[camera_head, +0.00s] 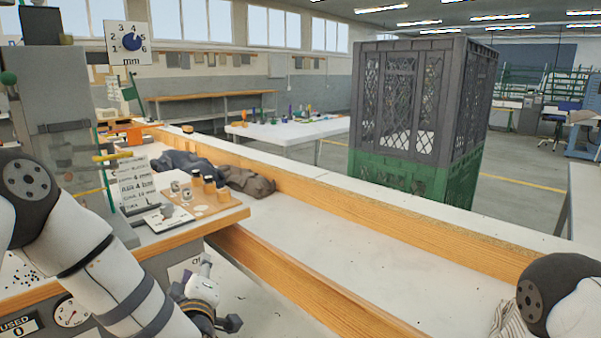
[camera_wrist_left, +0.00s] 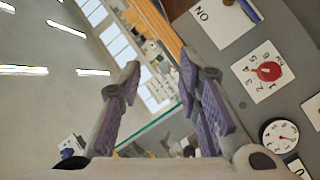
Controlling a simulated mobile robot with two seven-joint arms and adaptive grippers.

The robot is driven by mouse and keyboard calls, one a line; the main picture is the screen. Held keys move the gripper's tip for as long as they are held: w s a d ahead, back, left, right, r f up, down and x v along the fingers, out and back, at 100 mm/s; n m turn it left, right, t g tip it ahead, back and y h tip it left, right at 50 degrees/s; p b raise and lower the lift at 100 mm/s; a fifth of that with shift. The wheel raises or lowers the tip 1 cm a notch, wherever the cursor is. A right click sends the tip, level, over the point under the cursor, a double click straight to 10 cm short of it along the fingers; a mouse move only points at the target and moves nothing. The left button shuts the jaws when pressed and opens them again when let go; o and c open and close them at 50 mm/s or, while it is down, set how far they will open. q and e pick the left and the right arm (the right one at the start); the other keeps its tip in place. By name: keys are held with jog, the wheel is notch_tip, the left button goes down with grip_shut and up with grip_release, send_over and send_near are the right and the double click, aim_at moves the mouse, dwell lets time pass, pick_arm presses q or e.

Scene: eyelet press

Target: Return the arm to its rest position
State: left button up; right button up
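My left arm (camera_head: 105,265) comes in from the left and reaches down past the front of the press bench. My left gripper (camera_head: 220,292) hangs low at the bottom of the head view, right of the bench's front corner. In the left wrist view its two fingers (camera_wrist_left: 160,85) stand apart with nothing between them, so it is open and empty. Part of my right arm (camera_head: 565,300) shows at the bottom right corner; its gripper is out of view.
The grey press (camera_head: 60,85) stands at left on its bench, with a dial card (camera_head: 129,43), a text placard (camera_head: 132,183) and small jars (camera_head: 209,186). Dark cloth (camera_head: 247,181) lies behind. A gauge (camera_wrist_left: 280,136) is close to the left gripper in the wrist view.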

pick_arm(q)
jog(key=s+d+f+m+g+h, duration=0.2)
jog(key=s+f+m+g+h, duration=0.15)
jog(key=s+f, duration=0.6)
jog(key=s+d+f+m+g+h, duration=0.2)
jog(key=s+f+m+g, duration=0.25)
jog(key=s+f, duration=0.45)
jog(key=s+a+f+m+g, duration=0.1)
jog(key=s+f+m+g, duration=0.1)
jog(key=s, duration=0.6)
jog(key=s+a+f+m+g, duration=0.1)
jog(key=s+g, duration=0.3)
jog(key=s, duration=0.5)
jog(key=s+f+m+g, duration=0.3)
jog(key=s, duration=0.6)
jog(key=shift+a, duration=0.4)
jog(key=shift+f, duration=0.15)
